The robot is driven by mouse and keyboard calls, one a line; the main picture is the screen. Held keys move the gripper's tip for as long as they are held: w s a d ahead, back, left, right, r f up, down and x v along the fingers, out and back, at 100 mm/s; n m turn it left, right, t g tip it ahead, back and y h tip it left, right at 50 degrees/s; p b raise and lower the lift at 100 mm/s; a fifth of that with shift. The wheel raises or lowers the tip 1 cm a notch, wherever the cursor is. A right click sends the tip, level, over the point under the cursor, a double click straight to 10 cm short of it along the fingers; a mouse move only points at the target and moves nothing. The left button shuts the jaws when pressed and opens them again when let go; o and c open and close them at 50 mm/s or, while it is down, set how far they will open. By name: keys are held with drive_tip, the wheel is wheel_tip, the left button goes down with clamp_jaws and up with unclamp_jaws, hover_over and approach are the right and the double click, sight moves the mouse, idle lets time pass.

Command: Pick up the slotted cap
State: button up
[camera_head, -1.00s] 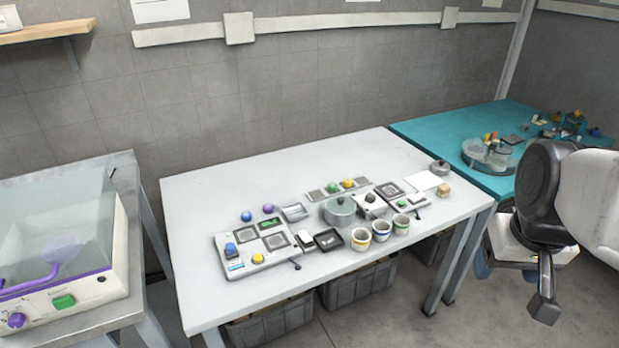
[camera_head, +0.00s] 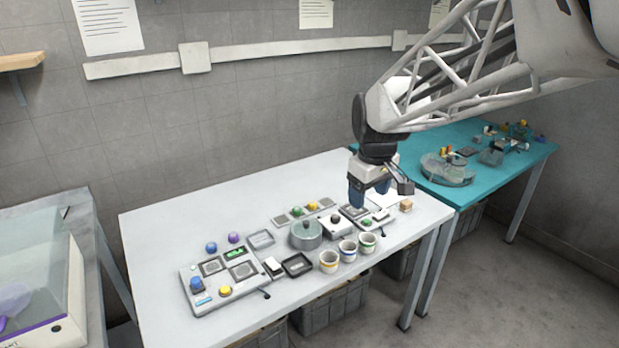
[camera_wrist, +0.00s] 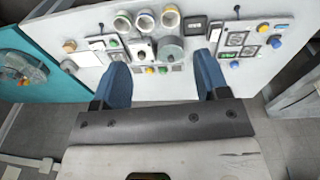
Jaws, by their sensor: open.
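No slot is readable on any part, so I cannot tell for sure which is the slotted cap. A small grey round piece with a knob lies near the white table's end by the teal table; it shows in the wrist view (camera_wrist: 68,66), and my gripper seems to hide it in the head view. A larger grey round lidded piece (camera_head: 306,235) sits mid-table and also shows in the wrist view (camera_wrist: 171,49). My gripper (camera_head: 369,193) is open and empty above the right part of the table. Its blue fingers stand apart in the wrist view (camera_wrist: 162,76).
Three striped cups (camera_head: 347,250) line the front edge. A wooden block (camera_head: 406,206) sits at the right end. A panel with buttons (camera_head: 225,283) lies at the left. The teal table (camera_head: 535,155) adjoins behind right. The white table's back left is clear (camera_head: 180,225).

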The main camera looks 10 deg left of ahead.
drive_tip(key=w+a+f+n, duration=0.3)
drive_tip(key=w+a+f, duration=0.1)
drive_tip(key=w+a, duration=0.5)
drive_tip(key=n+g, duration=0.1)
drive_tip(key=n, duration=0.8)
hover_over(232, 235)
drive_tip(key=f, duration=2)
drive_tip(key=shift+w+d+f, duration=0.1)
drive_tip(key=shift+d+f, duration=0.1)
drive_tip(key=shift+d, duration=0.2)
drive_tip(key=shift+a+f, duration=0.3)
drive_tip(key=shift+a, duration=0.15)
drive_tip(key=shift+f, duration=1.3)
drive_tip(key=shift+f, duration=2.55)
